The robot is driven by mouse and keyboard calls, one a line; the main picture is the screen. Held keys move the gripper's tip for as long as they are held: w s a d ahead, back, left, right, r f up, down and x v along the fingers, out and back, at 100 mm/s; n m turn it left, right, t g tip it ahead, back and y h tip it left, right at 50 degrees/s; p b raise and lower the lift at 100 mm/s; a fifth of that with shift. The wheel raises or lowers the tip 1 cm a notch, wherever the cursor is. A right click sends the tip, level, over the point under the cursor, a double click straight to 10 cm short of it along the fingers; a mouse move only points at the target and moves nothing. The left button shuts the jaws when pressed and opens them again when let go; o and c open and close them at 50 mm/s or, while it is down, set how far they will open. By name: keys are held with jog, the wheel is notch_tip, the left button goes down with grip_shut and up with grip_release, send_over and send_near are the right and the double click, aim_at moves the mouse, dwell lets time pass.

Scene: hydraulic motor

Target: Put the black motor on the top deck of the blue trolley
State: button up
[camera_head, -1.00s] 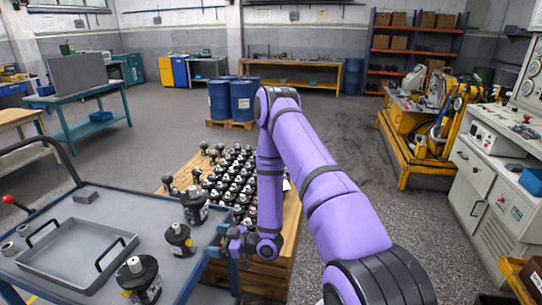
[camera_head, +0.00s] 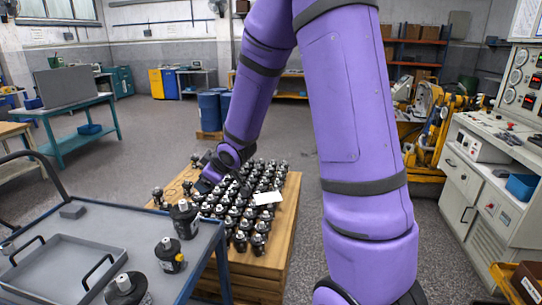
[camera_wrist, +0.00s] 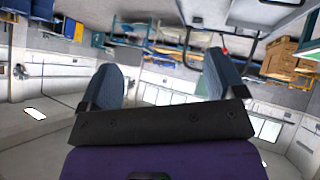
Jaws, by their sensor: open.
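Many black motors (camera_head: 257,228) with silver tops stand in rows on a wooden platform (camera_head: 285,235). The blue trolley (camera_head: 118,226) has a grey top deck at the left. Three black motors stand on its right part: one at the back (camera_head: 184,219), one in the middle (camera_head: 168,256) and one in front (camera_head: 127,290). My gripper (camera_head: 208,172) is over the back left of the platform, partly hidden by my wrist. In the wrist view my gripper (camera_wrist: 162,62) is open, with nothing between its fingers.
A grey handled tray (camera_head: 62,268) and a small grey block (camera_head: 72,210) rest on the trolley deck. Blue barrels (camera_head: 210,110) stand behind. A control cabinet (camera_head: 470,185) is at right.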

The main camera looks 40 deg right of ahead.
jog(key=s+a+r+m+g+h, duration=0.25)
jog(key=s+r+m, duration=0.25)
jog(key=s+r, duration=1.3)
jog(key=s+a+m+g+y, duration=0.1)
jog(key=s+a+g, duration=0.1)
jog(key=s, duration=1.2)
jog(key=shift+a+r+m+y, duration=0.15)
jog(key=shift+a+m+y, duration=0.15)
jog(key=shift+a+y, duration=0.05)
jog(key=shift+c, duration=0.5)
